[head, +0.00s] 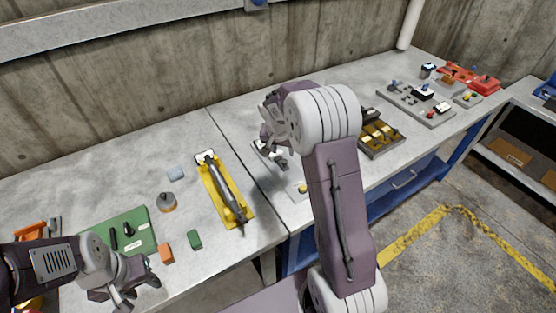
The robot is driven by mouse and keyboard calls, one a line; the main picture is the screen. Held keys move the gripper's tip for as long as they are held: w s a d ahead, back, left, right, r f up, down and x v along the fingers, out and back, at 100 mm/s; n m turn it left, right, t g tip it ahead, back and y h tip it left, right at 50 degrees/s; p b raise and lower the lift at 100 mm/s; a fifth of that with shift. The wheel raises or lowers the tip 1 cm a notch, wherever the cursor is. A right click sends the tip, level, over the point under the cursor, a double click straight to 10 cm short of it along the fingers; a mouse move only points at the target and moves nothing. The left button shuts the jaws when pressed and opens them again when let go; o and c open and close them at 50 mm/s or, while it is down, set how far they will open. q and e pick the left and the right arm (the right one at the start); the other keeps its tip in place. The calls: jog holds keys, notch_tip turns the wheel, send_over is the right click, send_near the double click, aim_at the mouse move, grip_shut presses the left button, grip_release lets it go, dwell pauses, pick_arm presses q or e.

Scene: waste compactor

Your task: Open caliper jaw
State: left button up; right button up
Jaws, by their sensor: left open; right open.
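My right gripper (270,138) is over the middle of the workbench, partly hidden behind my own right arm. A small grey and white device (268,152) lies just below it; it may be the caliper, but its jaw cannot be made out. I cannot tell whether the gripper touches it. My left gripper (138,288) is open and empty near the bench's front edge, in front of the green mat (138,226).
A yellow tray (211,193) holds a long grey tool. An orange block (166,253), a green block (195,239) and a round weight-like piece (167,202) stand nearby. A dark tray with yellow parts (382,137) and a grey board (415,106) lie at right.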

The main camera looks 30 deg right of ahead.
aim_at(285, 161)
jog(key=p+x, duration=0.1)
jog(key=x, duration=0.8)
jog(key=shift+c, duration=0.3)
grip_shut()
dwell(0.9)
